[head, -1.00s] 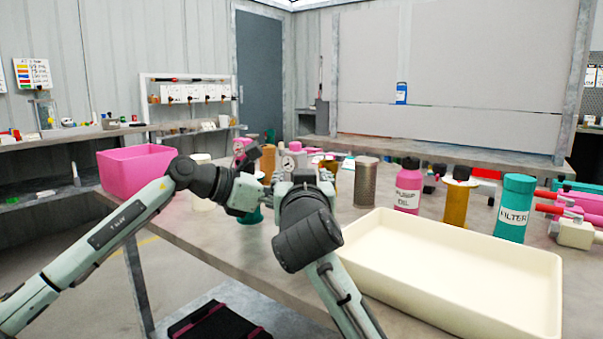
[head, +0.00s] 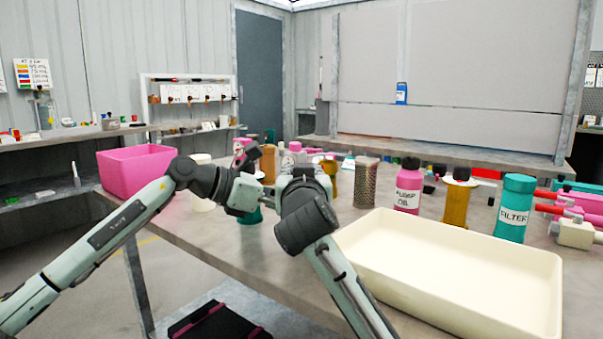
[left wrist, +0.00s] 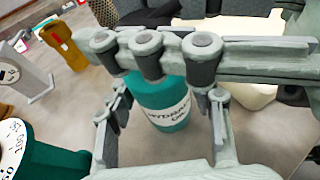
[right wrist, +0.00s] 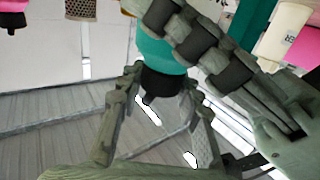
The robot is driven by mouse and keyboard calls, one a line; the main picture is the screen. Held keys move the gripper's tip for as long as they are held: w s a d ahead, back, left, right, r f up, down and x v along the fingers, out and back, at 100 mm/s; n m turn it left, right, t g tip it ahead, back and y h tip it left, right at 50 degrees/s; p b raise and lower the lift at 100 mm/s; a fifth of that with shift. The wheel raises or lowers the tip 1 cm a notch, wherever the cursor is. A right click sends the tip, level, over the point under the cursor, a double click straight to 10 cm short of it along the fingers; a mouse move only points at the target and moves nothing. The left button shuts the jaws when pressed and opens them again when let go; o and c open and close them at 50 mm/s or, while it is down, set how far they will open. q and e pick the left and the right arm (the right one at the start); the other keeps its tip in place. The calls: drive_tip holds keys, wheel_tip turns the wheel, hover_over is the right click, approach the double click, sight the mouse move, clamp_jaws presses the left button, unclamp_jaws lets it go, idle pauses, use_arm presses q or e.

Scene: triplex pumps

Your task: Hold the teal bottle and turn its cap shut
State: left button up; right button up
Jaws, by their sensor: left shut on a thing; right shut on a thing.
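The teal bottle (left wrist: 165,100) with a white label stands on the bench in the left wrist view, between the fingers of my left gripper (left wrist: 163,112), which is shut on it. In the head view a small part of the bottle (head: 250,216) shows below the left gripper. In the right wrist view the teal body (right wrist: 158,54) and its dark cap (right wrist: 160,84) appear. My right gripper (right wrist: 163,92) is shut on the cap. In the head view my right wrist hides its fingers and the cap.
A cream tray (head: 545,270) lies at the right of the bench, near my right arm. A pink bin (head: 138,165) sits at the left edge. A pink bottle (head: 408,185), an amber bottle (head: 457,202) and a teal filter canister (head: 514,208) stand behind the tray.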

drive_tip(key=shift+a+m+h, duration=0.1)
drive_tip(key=shift+m+h, duration=0.7)
drive_tip(key=shift+h, duration=0.3)
drive_tip(key=shift+c, duration=0.3)
drive_tip(key=shift+m+g+h, duration=0.3)
drive_tip(key=shift+m+h, duration=0.4)
drive_tip(key=shift+h, duration=0.6)
drive_tip(key=shift+d, duration=0.2)
drive_tip(key=o, duration=1.2)
wheel_tip(320, 180, up, 10)
